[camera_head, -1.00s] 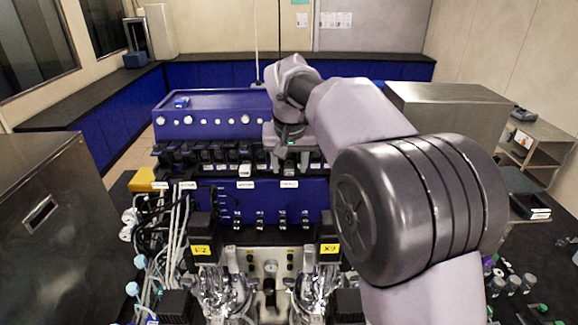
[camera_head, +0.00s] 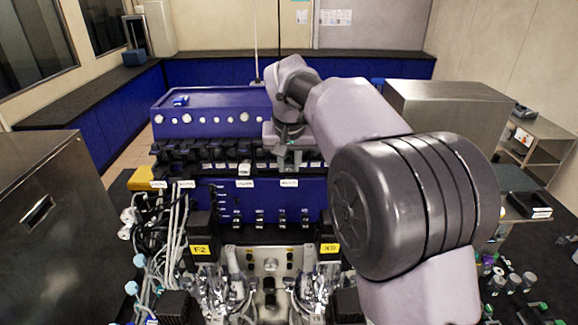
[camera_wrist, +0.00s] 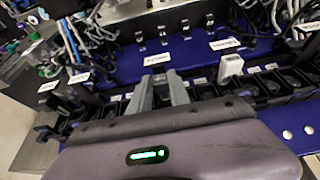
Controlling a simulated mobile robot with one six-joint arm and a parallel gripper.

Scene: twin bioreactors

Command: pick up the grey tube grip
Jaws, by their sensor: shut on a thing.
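My gripper (camera_wrist: 160,92) is over the row of black slots on the blue bioreactor unit, in the wrist view. Its two grey fingers are shut on the grey tube grip (camera_wrist: 161,96), which is mostly hidden between them. In the head view my gripper (camera_head: 289,158) is at the right part of the same row, and the grip cannot be made out there. I cannot tell whether the grip is clear of its slot.
A white grip (camera_wrist: 230,66) stands in the row beside my gripper. Black holders (camera_head: 205,155) line the row's left part. White labels (camera_head: 289,183) mark the blue front panel. Cables (camera_head: 165,240) and glass vessels (camera_head: 225,295) crowd the near side.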

